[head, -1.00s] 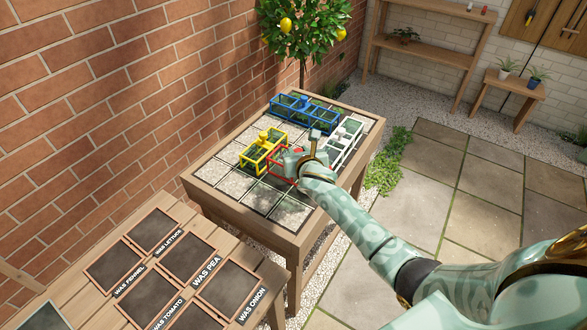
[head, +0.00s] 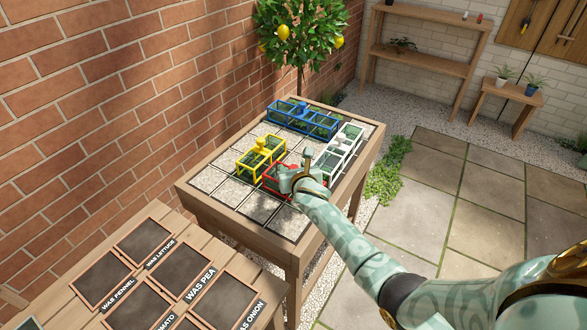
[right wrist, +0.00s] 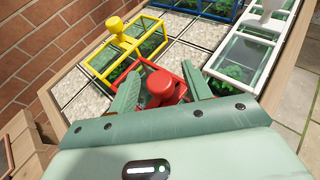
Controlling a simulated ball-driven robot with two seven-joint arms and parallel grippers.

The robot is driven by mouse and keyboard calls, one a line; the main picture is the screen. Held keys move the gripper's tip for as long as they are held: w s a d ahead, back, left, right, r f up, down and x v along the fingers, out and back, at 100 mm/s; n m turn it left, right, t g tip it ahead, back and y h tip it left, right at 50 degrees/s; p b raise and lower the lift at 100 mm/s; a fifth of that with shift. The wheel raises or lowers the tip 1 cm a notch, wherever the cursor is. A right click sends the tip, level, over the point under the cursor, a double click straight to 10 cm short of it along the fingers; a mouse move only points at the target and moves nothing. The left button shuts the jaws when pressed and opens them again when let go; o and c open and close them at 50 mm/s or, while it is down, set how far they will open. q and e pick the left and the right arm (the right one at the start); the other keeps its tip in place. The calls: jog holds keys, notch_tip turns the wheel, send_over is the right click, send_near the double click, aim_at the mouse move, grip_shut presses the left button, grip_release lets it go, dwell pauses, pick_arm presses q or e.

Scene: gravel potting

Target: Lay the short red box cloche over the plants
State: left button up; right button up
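The short red box cloche (head: 268,180) sits on the gridded bed, in front of the yellow cloche. Its red knob (right wrist: 160,88) stands up between the two fingers of my right gripper (right wrist: 163,86). The fingers are spread, with visible gaps between them and the knob. In the head view my right gripper (head: 294,182) is over the red cloche and hides part of it. What lies under the red cloche is mostly hidden by the hand and knob. My left gripper is out of view.
The yellow cloche (head: 250,167) stands close behind the red one. A white cloche (head: 338,157) is to the right and a long blue cloche (head: 285,116) at the back. The wooden bed rim (head: 220,213) surrounds them. Bare gravel squares (head: 233,190) lie at left.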

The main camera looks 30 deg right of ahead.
jog(key=shift+r, duration=0.15)
jog(key=shift+s+r+p, duration=0.2)
jog(key=shift+s+p, duration=0.05)
jog(key=shift+p, duration=0.05)
jog(key=p+v, duration=0.4)
jog(key=v, duration=0.7)
jog(key=shift+s+p, duration=0.25)
jog(key=shift+p, duration=0.1)
